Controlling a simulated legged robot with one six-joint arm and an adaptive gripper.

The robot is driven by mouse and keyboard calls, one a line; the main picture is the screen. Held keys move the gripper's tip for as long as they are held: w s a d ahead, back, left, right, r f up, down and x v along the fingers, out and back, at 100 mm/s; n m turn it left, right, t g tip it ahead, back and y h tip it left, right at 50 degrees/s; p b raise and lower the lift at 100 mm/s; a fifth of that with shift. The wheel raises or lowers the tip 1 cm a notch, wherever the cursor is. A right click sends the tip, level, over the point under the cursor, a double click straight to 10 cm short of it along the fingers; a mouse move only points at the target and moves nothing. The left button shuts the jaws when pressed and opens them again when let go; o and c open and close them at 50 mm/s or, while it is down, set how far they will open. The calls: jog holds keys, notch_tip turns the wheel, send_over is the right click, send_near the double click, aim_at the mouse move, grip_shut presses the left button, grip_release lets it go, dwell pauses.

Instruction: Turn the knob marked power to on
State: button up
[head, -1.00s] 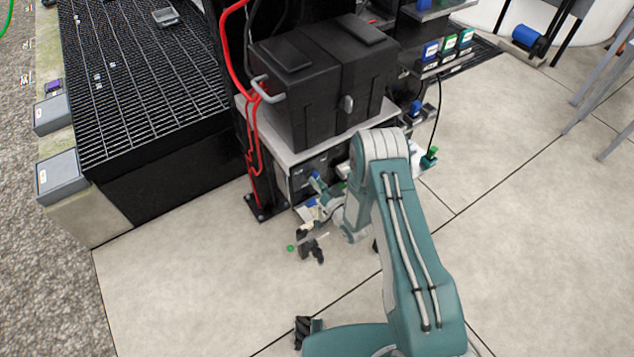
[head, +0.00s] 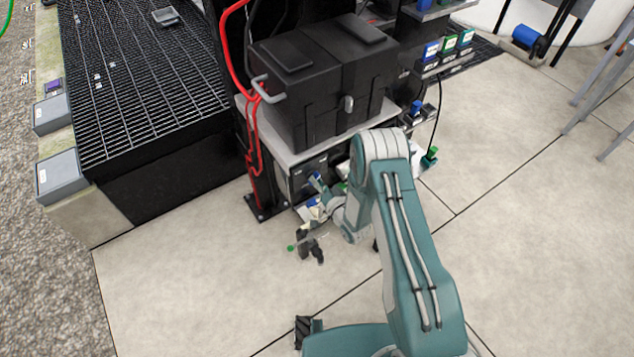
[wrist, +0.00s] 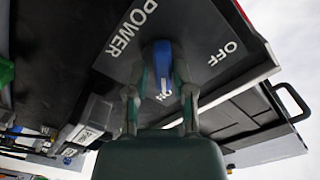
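The blue knob (wrist: 162,60) is on a dark panel marked POWER and OFF in the wrist view. A white stripe shows on the knob, and lettering that looks like ON lies partly behind my gripper. My gripper (wrist: 163,70) has its two teal fingers on either side of the knob, close against it. In the head view my gripper (head: 317,183) is at the front of the dark panel (head: 303,178) under the black case, and my arm hides part of it.
A black case (head: 325,85) stands on the shelf above the panel. Red cables (head: 250,130) hang at its left. A black grated platform (head: 140,75) is further left. A small green-tipped item (head: 291,248) shows below my gripper.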

jog(key=shift+o, duration=0.2)
jog(key=shift+s, duration=0.1)
jog(key=v, duration=1.1)
jog(key=shift+s+d, duration=0.25)
